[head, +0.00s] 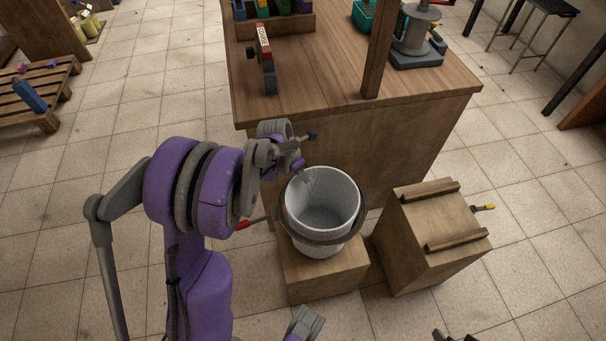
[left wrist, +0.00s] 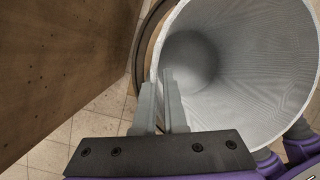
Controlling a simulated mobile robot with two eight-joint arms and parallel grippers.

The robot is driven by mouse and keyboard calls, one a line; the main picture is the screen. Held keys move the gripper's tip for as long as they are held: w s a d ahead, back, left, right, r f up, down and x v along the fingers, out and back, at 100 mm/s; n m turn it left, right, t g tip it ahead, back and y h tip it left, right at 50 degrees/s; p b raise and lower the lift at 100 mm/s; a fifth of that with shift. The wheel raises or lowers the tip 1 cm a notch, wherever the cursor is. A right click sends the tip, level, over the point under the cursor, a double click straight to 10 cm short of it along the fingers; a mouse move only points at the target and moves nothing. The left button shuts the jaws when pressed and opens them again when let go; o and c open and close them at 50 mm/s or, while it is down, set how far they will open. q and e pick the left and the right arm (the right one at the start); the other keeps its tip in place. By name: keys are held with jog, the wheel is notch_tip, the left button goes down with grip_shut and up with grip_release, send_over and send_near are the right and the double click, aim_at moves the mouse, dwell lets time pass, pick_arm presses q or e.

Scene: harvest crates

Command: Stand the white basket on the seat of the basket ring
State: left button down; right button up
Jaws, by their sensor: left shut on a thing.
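The white basket (head: 322,192), a tapered open bucket, stands inside the dark basket ring (head: 290,228), with its rim above the ring and its lower part showing below it. The ring is at the wooden block (head: 328,279); whether the basket's bottom bears on a seat I cannot tell. My left gripper (head: 304,174) is shut on the basket's rim at its far left. In the left wrist view, its two fingers (left wrist: 162,112) pinch the wall of the basket (left wrist: 262,60), and part of the ring (left wrist: 146,48) shows beside it. Only uncertain parts of my right arm show at the bottom edge.
A second wooden block (head: 425,225) with two rails and a yellow-tipped handle (head: 484,207) stands close on the right. The large wooden bench (head: 340,115) is right behind. A red handle (head: 245,225) sticks out left of the ring.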

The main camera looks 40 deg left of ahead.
pick_arm(q)
jog(key=shift+f+b, duration=0.3)
jog(key=shift+f, duration=0.2)
jog(key=c, duration=0.9)
grip_release()
jog(key=p+v, duration=0.2)
jog(key=v, duration=0.9)
jog(key=shift+d, duration=0.1)
